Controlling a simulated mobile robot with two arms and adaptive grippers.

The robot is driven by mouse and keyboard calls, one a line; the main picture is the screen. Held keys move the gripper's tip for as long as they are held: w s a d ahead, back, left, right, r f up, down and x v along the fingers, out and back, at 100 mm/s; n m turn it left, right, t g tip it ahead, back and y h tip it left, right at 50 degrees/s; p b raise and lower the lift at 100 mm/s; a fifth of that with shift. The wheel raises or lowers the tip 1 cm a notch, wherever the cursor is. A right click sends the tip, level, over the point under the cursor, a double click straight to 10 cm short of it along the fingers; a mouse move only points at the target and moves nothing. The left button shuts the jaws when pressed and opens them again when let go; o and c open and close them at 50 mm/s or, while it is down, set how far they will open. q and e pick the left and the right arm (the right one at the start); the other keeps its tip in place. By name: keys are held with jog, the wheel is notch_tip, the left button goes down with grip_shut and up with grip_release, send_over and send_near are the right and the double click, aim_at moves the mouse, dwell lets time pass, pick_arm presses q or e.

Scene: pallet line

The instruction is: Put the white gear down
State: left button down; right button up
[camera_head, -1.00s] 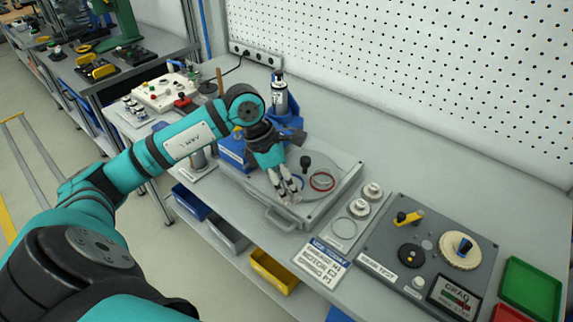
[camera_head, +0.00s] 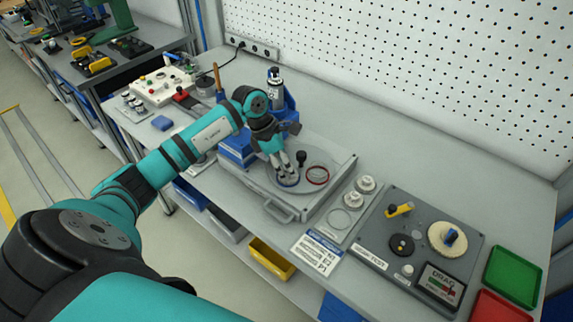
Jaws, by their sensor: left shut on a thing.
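My left gripper (camera_head: 286,179) is shut at the blue ring on the round grey plate of the fixture (camera_head: 327,200). The white gear between its fingertips is almost wholly hidden by the fingers, so I cannot tell whether it touches the plate. The blue ring (camera_head: 279,185) lies around the fingertips as seen from here. A red ring (camera_head: 317,175) and a black knob (camera_head: 301,157) are just to the right. My right gripper is not in view.
Right of the fixture are two small pale geared pieces (camera_head: 365,184) and an empty round spot (camera_head: 340,219). Further right stand the drag tester (camera_head: 372,250) with a cream gear (camera_head: 441,236), a green tray (camera_head: 513,276) and a red tray (camera_head: 498,307).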

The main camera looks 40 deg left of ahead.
pick_arm(q)
jog(key=shift+f, duration=0.15)
jog(key=c, duration=1.5)
grip_release()
jog(key=o, duration=0.4)
jog(key=shift+o, duration=0.2)
jog(key=b+v, duration=0.2)
jog(key=v, duration=1)
jog(key=shift+r+b, duration=0.2)
jog(key=shift+b, duration=0.2)
